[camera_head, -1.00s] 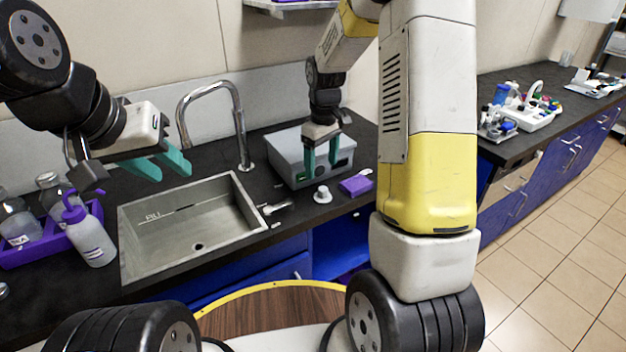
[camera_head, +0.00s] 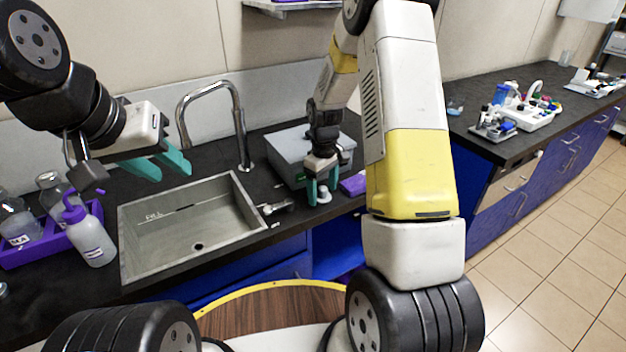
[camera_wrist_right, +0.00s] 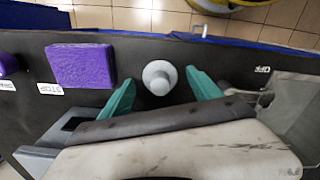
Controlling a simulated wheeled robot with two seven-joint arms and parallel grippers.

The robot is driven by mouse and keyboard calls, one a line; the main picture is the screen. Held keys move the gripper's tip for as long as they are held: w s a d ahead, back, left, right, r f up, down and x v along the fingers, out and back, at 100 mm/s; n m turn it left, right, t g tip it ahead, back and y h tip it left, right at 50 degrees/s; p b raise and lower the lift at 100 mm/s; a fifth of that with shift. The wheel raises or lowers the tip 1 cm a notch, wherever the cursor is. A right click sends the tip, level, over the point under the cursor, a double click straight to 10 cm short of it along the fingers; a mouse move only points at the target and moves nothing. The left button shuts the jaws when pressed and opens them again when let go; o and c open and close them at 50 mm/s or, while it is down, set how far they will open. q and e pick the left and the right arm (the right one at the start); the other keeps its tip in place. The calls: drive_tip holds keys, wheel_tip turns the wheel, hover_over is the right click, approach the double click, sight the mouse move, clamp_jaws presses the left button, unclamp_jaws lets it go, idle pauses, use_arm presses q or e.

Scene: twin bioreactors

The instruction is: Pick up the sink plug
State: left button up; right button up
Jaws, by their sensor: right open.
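The sink plug (camera_wrist_right: 159,77) is a small white round piece with a knob on top, standing on the dark counter. In the head view the plug (camera_head: 324,194) is partly behind my right gripper's fingers. My right gripper (camera_head: 321,199) points down with its teal fingers apart at the plug. In the right wrist view the plug lies between and just beyond the open fingertips (camera_wrist_right: 160,88), with a gap on each side. My left gripper (camera_head: 172,168) is open and empty above the sink's left side. The sink (camera_head: 250,233) is a grey metal basin with a drain hole.
A purple sponge (camera_wrist_right: 80,65) lies beside the plug. A grey box (camera_head: 285,152) stands behind my right gripper. A curved faucet (camera_head: 240,125) rises behind the sink. A purple-topped bottle (camera_head: 92,240) stands left of the sink by a purple tray (camera_head: 25,252).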

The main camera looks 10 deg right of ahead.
drive_tip(key=c, duration=1.4)
drive_tip(key=shift+c, duration=0.2)
drive_tip(key=shift+r, duration=0.1)
